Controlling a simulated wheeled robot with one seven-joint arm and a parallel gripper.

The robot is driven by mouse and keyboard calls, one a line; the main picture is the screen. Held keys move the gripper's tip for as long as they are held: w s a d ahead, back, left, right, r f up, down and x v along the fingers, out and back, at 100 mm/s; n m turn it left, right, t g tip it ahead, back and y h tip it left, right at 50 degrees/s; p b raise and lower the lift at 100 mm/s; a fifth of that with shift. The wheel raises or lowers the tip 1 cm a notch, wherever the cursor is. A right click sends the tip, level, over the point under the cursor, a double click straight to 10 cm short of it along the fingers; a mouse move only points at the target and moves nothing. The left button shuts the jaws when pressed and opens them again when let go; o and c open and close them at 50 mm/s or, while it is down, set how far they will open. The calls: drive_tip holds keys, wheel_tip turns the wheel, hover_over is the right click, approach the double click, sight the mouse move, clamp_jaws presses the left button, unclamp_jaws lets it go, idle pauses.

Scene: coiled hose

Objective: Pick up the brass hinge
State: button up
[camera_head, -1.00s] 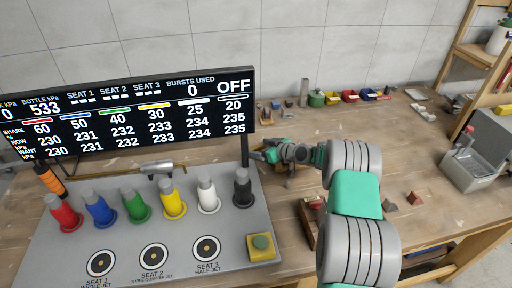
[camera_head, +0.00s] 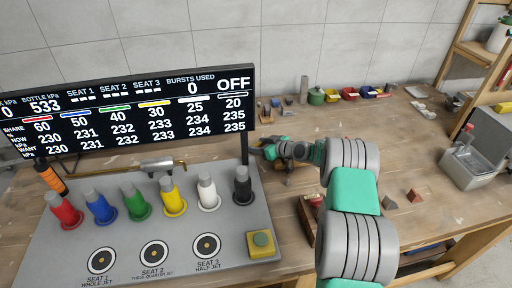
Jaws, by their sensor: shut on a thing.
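My gripper (camera_head: 265,151) is at the far end of my arm, just right of the display's post and above the wooden bench. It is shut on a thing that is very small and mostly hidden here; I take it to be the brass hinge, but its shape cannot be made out. No other brass hinge can be picked out on the bench.
The grey panel (camera_head: 227,238) with coloured plugs and the black display (camera_head: 130,110) stand close on the left. Small bins (camera_head: 349,94) and a green pot (camera_head: 316,96) line the back. Small blocks (camera_head: 414,196) lie right of my arm.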

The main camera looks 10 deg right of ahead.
drive_tip(key=c, duration=0.3)
drive_tip(key=shift+w+r+b, duration=0.1)
drive_tip(key=shift+r+b, duration=0.3)
drive_tip(key=shift+r, duration=0.15)
drive_tip(key=s+d+r+b, duration=0.1)
drive_tip(key=s+r+b, duration=0.3)
drive_tip(key=s+r, duration=0.9)
drive_tip(key=s+a+f+m+t+h, duration=0.1)
drive_tip(key=s+m+h, duration=0.1)
drive_tip(key=s, duration=0.3)
drive_tip(key=s+a+f+m+t+h, duration=0.1)
drive_tip(key=s+a+f, duration=0.1)
drive_tip(key=s, duration=0.3)
drive_tip(key=w+d+f+n+g+y+b, duration=0.15)
drive_tip(key=w+b, duration=0.25)
drive_tip(key=w, duration=0.7)
drive_tip(key=w+d+n+g+y+b, duration=0.15)
drive_tip(key=w+b, duration=0.25)
drive_tip(key=w, duration=0.8)
drive_tip(key=shift+t, duration=0.5)
drive_tip(key=f, duration=0.6)
drive_tip(key=a+f, duration=0.1)
drive_tip(key=f, duration=0.2)
drive_tip(key=shift+s+f, duration=0.2)
drive_tip(key=shift+f, duration=0.15)
drive_tip(key=o, duration=1.5)
